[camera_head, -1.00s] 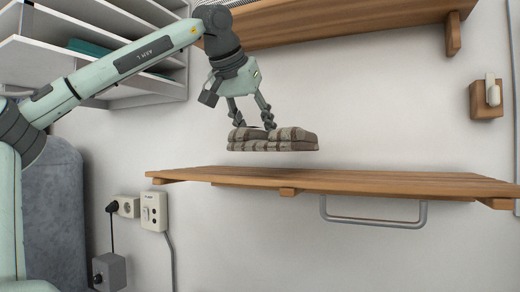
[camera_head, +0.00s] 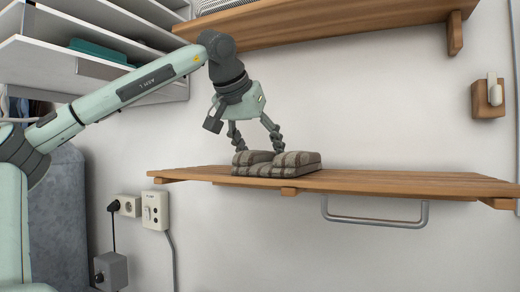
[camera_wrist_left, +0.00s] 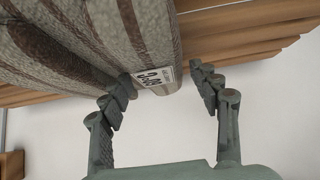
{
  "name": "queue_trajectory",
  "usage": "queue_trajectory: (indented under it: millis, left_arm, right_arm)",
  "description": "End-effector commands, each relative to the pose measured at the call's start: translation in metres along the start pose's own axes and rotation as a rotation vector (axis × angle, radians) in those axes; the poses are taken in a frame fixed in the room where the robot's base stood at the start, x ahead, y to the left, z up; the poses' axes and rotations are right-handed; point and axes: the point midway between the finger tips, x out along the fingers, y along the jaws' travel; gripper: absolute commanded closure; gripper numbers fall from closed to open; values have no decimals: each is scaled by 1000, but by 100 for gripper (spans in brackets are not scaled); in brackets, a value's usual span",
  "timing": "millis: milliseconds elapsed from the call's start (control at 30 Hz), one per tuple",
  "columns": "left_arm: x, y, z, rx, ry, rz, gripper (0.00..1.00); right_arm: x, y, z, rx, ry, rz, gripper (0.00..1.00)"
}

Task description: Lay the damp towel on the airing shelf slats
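The damp towel (camera_head: 276,170) is a folded bundle with grey-brown and dark stripes. It rests on the left part of the slatted wooden airing shelf (camera_head: 400,183), near its front edge. My left gripper (camera_head: 258,148) is just above and behind the towel, pointing down, with its fingers spread. In the left wrist view the towel (camera_wrist_left: 80,40) fills the upper left, with a white printed tag on its edge. There the fingers of my left gripper (camera_wrist_left: 162,78) stand wide apart, with the towel's edge near their tips. My right gripper is not in view.
An upper wooden shelf (camera_head: 350,22) hangs above, close to my left wrist. White shelving (camera_head: 95,60) is at the upper left. A grey rail (camera_head: 375,222) hangs under the airing shelf. Sockets (camera_head: 155,210) are on the wall below left. The airing shelf's right part is clear.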

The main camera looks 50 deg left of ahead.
Motion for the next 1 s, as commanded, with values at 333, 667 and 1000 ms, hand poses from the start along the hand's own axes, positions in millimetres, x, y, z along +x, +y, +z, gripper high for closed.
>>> queue_trajectory:
  millis: [333,667,1000]
  left_arm:
    - [-4,0,-1,0,1,0,37]
    - [-68,0,-2,0,5,-2,37]
    - [-117,0,-1,-1,1,0,37]
  right_arm:
    - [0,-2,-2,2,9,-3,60]
    - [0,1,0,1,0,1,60]
    - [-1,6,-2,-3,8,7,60]
